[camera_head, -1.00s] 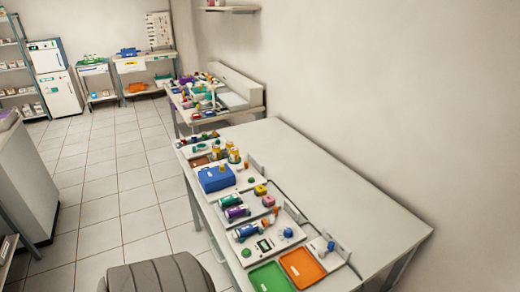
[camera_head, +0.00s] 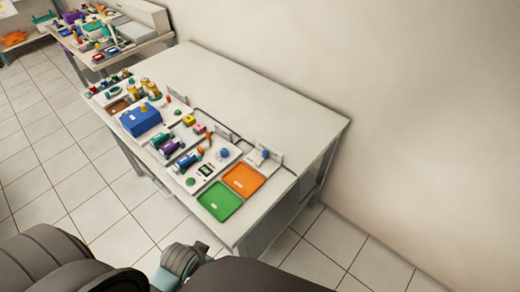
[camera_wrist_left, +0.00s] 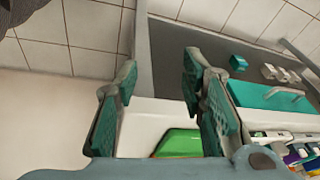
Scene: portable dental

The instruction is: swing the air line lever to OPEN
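The worktop (camera_head: 262,95) carries a row of small dental devices along its front side. A small fitting with a blue part (camera_head: 264,155) stands by an upright plate behind the orange tray. A thin orange-red part (camera_head: 209,138) stands on the white panel farther left. I cannot tell which of these is the air line lever, nor read any OPEN mark. My left gripper (camera_wrist_left: 158,85) is open and empty in the left wrist view, with its fingers wide apart near the table's edge. It is not seen in the head view.
A green tray (camera_head: 219,201) and an orange tray (camera_head: 243,180) lie at the near end. The green tray also shows in the wrist view (camera_wrist_left: 180,143). A blue box (camera_head: 141,119) stands farther left. The back half of the worktop is bare, with a wall behind.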

